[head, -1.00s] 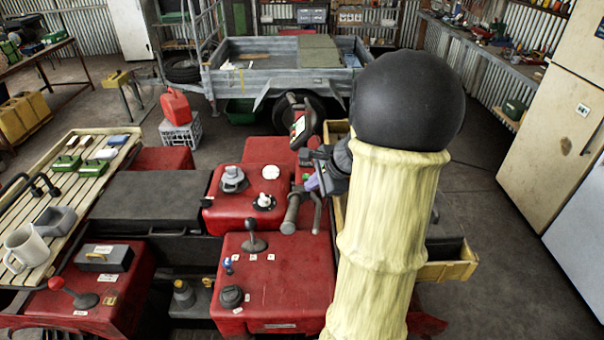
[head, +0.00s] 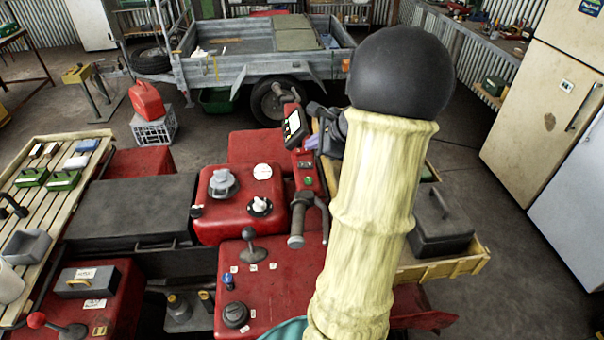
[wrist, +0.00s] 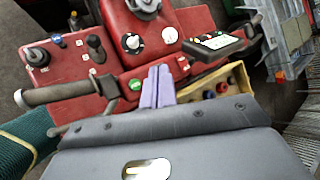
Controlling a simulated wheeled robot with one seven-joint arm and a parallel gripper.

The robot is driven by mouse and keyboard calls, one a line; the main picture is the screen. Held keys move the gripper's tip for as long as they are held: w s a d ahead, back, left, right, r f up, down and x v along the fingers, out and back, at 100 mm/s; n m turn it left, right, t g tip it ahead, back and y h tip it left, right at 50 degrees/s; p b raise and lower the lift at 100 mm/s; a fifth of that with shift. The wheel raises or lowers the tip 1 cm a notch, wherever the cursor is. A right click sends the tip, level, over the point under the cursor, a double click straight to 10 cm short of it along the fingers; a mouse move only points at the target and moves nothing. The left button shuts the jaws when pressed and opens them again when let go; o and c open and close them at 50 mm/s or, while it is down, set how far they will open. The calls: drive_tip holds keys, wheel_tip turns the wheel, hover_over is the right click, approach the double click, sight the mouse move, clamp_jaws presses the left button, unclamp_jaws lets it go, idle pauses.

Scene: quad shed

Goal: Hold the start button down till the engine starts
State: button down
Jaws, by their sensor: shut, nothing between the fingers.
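The red quad bike (head: 205,262) fills the lower middle of the head view. A round green button (head: 308,181), most likely the start button, sits on the red panel beside the black handlebar grip (head: 298,228). The green button also shows in the wrist view (wrist: 135,84), just left of my fingers; its label is too small to read. My gripper (head: 313,141) has purple fingers, shut and empty. In the head view they are beyond the button, near the display (head: 294,128). In the wrist view my gripper (wrist: 158,68) points between the button and the display, apart from the button.
A wooden crate (head: 440,268) with a dark case stands right of the quad. A slatted rack (head: 90,150) with small items is at left. A grey trailer (head: 230,68) and a red fuel can (head: 146,100) stand behind. Open floor (head: 520,270) lies to the right.

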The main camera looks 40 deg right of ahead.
sight(312, 180)
drive_tip(key=shift+w+a, duration=0.1)
drive_tip(key=shift+w, duration=0.05)
drive_tip(key=f+b, duration=0.2)
drive_tip(key=f, duration=0.1)
drive_tip(key=f+b, duration=0.5)
drive_tip(key=shift+s+a+f+b, duration=0.1)
drive_tip(key=shift+s+f+b, duration=0.2)
drive_tip(key=shift+f, duration=0.1)
idle(0.5)
idle(0.7)
drive_tip(key=shift+s, duration=0.15)
idle(0.6)
